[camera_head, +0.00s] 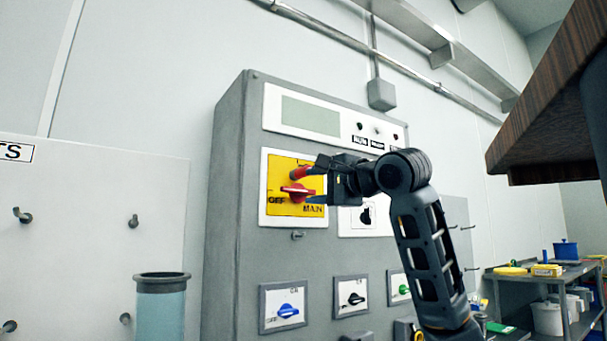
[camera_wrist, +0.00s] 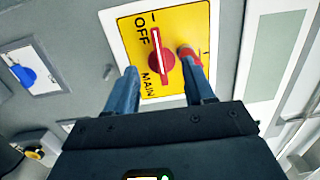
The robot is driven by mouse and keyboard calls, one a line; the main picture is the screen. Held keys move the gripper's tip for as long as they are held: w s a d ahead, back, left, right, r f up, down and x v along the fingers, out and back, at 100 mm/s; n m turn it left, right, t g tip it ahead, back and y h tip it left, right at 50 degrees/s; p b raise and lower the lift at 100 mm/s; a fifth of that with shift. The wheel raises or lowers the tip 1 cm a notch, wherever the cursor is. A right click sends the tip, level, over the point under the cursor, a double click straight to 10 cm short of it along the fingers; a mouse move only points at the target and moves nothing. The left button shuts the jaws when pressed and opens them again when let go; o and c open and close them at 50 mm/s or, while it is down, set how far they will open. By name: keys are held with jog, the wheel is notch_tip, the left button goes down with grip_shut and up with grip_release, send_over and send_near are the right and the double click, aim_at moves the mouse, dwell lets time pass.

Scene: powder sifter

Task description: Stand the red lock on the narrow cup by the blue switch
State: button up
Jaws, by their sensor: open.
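My gripper (camera_head: 318,184) is open in front of the yellow main-switch plate (camera_head: 285,167). Its fingers (camera_wrist: 158,75) lie either side of the red switch handle (camera_wrist: 160,62) in the wrist view, with no grip visible. A small red piece, apparently the red lock (camera_wrist: 188,52), shows at the right fingertip; in the head view it (camera_head: 300,173) is above the handle, by the upper finger. I cannot tell whether they touch. The blue switch (camera_head: 287,311) is low on the cabinet. A tall teal cylinder with a dark rim (camera_head: 162,282) stands left of it; I cannot tell if this is the narrow cup.
The grey cabinet (camera_head: 228,220) also carries a black switch (camera_head: 353,299) and a green switch (camera_head: 404,289). Pegs (camera_head: 133,221) stick out of the white board at left. A wooden shelf edge (camera_head: 545,95) overhangs at upper right. A cluttered bench (camera_head: 545,277) stands at far right.

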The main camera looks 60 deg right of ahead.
jog(key=shift+m+g+h, duration=0.5)
jog(key=shift+g+h, duration=0.1)
jog(key=s+r, duration=0.1)
jog(key=r, duration=0.1)
jog(key=s+r, duration=0.2)
jog(key=shift+r, duration=0.25)
jog(key=shift+w, duration=0.1)
jog(key=shift+p+x, duration=0.65)
jog(key=shift+x, duration=3.75)
jog(key=shift+p, duration=0.3)
jog(key=shift+c, duration=0.4)
grip_shut()
